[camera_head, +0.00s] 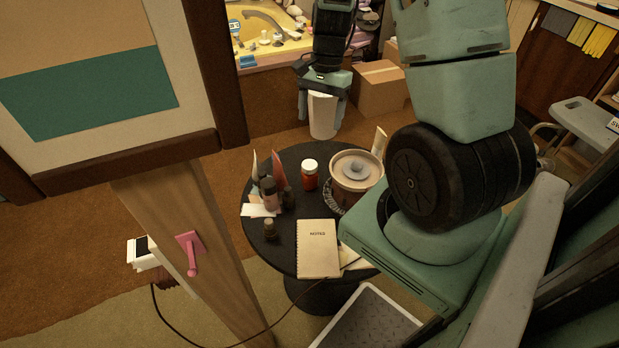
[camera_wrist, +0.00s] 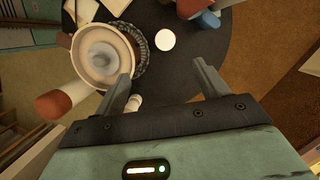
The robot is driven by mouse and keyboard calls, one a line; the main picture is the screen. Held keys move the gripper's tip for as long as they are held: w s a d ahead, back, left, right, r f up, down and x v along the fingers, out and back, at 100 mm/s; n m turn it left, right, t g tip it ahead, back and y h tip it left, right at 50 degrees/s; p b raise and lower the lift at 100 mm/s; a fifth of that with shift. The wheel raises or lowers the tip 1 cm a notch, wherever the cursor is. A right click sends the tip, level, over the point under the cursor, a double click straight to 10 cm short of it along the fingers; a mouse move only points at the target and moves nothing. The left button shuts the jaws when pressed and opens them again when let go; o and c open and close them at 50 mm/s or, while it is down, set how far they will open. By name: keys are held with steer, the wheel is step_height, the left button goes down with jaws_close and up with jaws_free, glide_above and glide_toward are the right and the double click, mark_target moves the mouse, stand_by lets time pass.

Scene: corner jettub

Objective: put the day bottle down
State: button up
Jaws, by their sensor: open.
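A red bottle with a white cap (camera_head: 310,176) stands upright on the round black table (camera_head: 285,255); I take it to be the day bottle. In the wrist view its round white cap (camera_wrist: 165,39) shows from above, just beyond my fingertips. My gripper (camera_head: 321,112) points down behind the table's far edge, and it also shows in the wrist view (camera_wrist: 165,81). Its two fingers are spread, with nothing held between them. The bottle is apart from the fingers.
A beige lidded pot (camera_head: 356,168) stands right of the bottle. Several dark bottles (camera_head: 270,195) and cards crowd the table's left. A notebook (camera_head: 319,248) lies in front. A white bin (camera_head: 322,128) and a cardboard box (camera_head: 378,88) stand beyond the table.

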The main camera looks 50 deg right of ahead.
mark_target(309, 164)
steer(key=shift+m+t, duration=0.3)
steer(key=shift+m, duration=0.3)
steer(key=b+x, duration=0.1)
steer(key=x, duration=0.4)
steer(key=b+x, duration=0.2)
steer(key=x, duration=0.4)
steer(key=b+x, duration=0.1)
steer(key=x, duration=0.4)
steer(key=shift+w+a+f, duration=0.25)
steer(key=shift+a, duration=0.15)
steer(key=c, duration=1.3)
